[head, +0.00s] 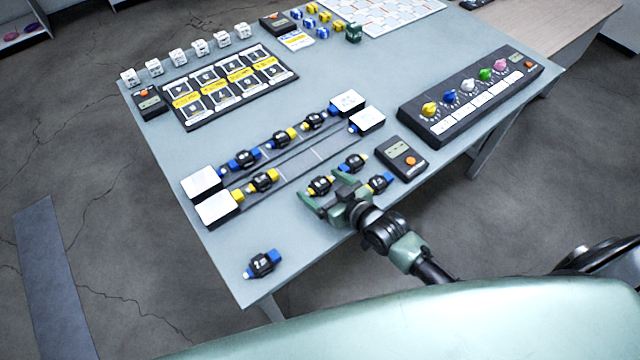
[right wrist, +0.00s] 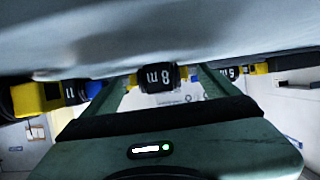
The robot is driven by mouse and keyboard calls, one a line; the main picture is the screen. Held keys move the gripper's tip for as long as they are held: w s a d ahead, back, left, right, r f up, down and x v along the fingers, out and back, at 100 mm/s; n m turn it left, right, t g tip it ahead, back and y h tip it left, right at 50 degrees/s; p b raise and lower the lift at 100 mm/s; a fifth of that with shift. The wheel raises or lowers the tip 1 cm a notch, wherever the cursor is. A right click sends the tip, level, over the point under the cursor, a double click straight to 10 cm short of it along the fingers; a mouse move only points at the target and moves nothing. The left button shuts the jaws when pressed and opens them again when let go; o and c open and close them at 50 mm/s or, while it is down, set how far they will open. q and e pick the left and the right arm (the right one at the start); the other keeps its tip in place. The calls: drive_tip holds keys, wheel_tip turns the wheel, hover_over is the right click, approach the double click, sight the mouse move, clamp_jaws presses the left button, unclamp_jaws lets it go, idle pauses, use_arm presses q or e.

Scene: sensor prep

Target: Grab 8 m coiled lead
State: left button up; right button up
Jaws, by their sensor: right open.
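The 8 m coiled lead is a small black block with a white "8 m" label. It shows between and just beyond my fingers in the right wrist view (right wrist: 159,78), and in the head view a black lead with yellow ends (head: 320,185) lies at my right gripper. My right gripper (head: 325,192) is open, low over the front of the table, with one finger on each side of the lead in the right wrist view (right wrist: 162,92). I cannot tell whether the fingers touch it. My left gripper is not in view.
Other leads lie close by: one behind (head: 353,162), one to the right (head: 380,182). A black meter (head: 401,157) stands further right. Two rails with leads and white end blocks (head: 219,209) run to the left. A lone lead (head: 262,263) lies near the front left corner.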

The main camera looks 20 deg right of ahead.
drive_tip(key=c, duration=1.5)
drive_tip(key=shift+r, duration=0.15)
